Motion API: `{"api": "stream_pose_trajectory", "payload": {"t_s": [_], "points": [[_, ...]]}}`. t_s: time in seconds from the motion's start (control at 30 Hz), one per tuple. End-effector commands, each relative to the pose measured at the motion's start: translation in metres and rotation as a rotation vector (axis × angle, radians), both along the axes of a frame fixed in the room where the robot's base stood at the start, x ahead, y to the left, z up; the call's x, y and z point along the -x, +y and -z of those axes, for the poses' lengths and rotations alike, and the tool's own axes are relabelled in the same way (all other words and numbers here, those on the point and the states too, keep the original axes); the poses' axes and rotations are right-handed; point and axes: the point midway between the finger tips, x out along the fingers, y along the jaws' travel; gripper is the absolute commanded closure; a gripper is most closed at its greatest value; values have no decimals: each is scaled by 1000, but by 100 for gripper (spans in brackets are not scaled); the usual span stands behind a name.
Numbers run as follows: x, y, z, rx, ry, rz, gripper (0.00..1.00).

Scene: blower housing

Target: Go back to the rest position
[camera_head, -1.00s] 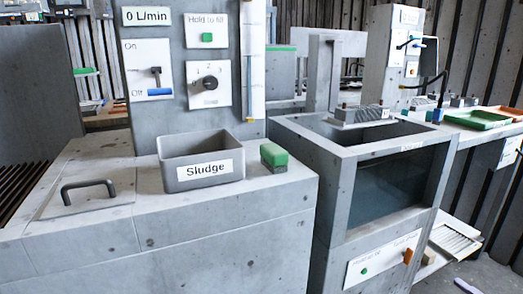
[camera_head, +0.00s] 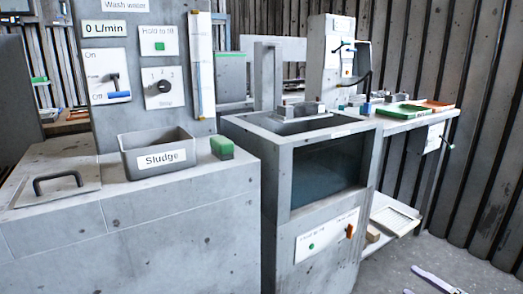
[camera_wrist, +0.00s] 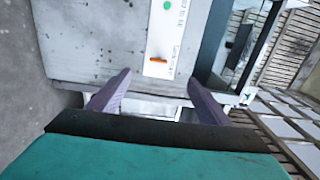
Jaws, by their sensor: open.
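My gripper (camera_wrist: 158,98) shows in the wrist view, with two purple-grey fingers spread apart and nothing between them. The teal part of my wrist fills the bottom of that view. Beyond the fingers is the front of the grey cabinet (camera_wrist: 100,45), with a white panel (camera_wrist: 165,35) carrying a green button and an orange switch. My gripper cannot be made out in the head view.
In the head view, a grey cabinet with a dark window (camera_head: 328,176) stands in the middle. A grey Sludge bin (camera_head: 158,155) and a green-topped block (camera_head: 222,147) sit on the left counter. A side bench (camera_head: 420,122) holds green and orange trays. Floor shows at lower right.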

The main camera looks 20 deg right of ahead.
Motion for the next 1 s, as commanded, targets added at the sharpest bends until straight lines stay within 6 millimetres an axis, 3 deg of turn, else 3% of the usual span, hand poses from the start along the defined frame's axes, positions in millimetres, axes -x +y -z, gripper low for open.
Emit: {"api": "stream_pose_trajectory", "payload": {"t_s": [0.17,0.57,0.83,1.0], "points": [[0,0,0,0,0,0,28],[-29,24,-15,-6,1,-62,28],[-61,56,-24,-23,7,-135,28],[-93,96,-33,-46,15,-217,28]]}}
